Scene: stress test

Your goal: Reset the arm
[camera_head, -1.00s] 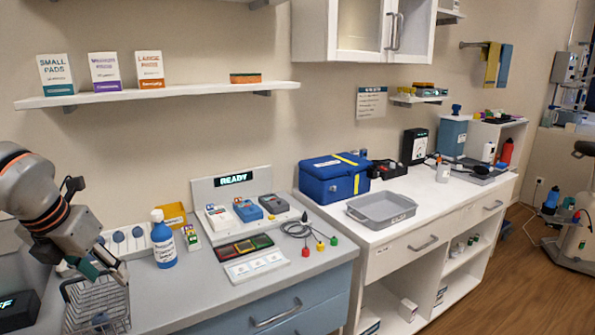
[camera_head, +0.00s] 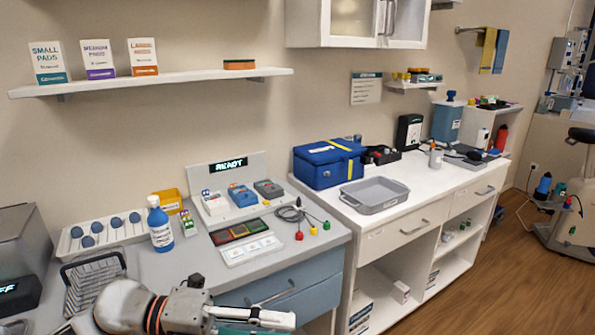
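My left arm lies low along the bottom edge of the picture. Its gripper (camera_head: 278,320) points right, in front of the blue drawers and apart from the things on the counter. A pale finger shows with a teal part beside it. The lower part is cut off by the frame edge, so its opening and any hold are unclear. My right gripper is not in view.
A wire basket (camera_head: 93,277) stands close behind my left arm. A blue-labelled bottle (camera_head: 159,226), a white tray of blue-topped pieces (camera_head: 76,241) and the READY station (camera_head: 222,172) are on the grey counter (camera_head: 190,262). A grey tray (camera_head: 374,196) sits right.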

